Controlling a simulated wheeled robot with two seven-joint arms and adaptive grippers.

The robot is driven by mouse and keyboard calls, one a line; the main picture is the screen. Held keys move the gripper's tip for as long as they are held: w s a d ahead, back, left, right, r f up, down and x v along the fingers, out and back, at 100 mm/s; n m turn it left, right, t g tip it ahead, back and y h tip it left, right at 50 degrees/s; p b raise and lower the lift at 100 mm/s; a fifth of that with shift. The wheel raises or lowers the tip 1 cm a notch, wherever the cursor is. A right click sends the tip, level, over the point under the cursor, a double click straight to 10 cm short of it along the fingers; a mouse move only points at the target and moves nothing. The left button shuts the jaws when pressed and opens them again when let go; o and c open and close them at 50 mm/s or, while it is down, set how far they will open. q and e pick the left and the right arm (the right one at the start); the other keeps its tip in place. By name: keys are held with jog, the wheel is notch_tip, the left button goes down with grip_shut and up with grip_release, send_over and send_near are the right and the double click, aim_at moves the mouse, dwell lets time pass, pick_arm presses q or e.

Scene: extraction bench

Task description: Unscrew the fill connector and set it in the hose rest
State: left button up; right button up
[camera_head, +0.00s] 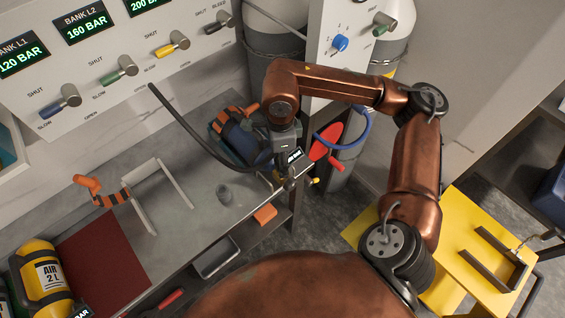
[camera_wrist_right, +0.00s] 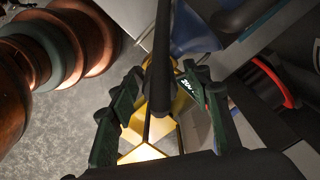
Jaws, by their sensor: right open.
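My right gripper (camera_head: 287,178) is at the bench's right end, pointing down at a fitting beside the blue cylinder (camera_head: 240,138). In the right wrist view its two dark green fingers (camera_wrist_right: 168,115) are apart. The brass fill connector (camera_wrist_right: 182,98) shows between them, with the black hose (camera_wrist_right: 160,50) running past it; I cannot tell whether a finger touches it. In the head view the hose (camera_head: 185,125) curves from the upper left to this fitting, and the gripper hides most of the connector. A pale bracket (camera_head: 172,180), perhaps the hose rest, stands on the bench. My left gripper is out of view.
An orange-and-black object (camera_head: 108,198), a dark red mat (camera_head: 100,262) and a yellow air cylinder (camera_head: 42,272) are at left. A valve panel (camera_head: 100,75) stands behind.

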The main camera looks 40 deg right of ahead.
jog(key=m+p, duration=0.2)
jog(key=m, duration=0.5)
jog(key=shift+r, duration=0.1)
jog(key=m+p, duration=0.2)
jog(key=m, duration=0.4)
jog(key=shift+m+p, duration=0.45)
jog(key=shift+m, duration=0.45)
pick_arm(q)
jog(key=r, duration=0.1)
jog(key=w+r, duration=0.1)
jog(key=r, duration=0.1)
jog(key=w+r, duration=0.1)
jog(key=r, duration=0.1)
pick_arm(e)
jog(key=shift+c, duration=0.7)
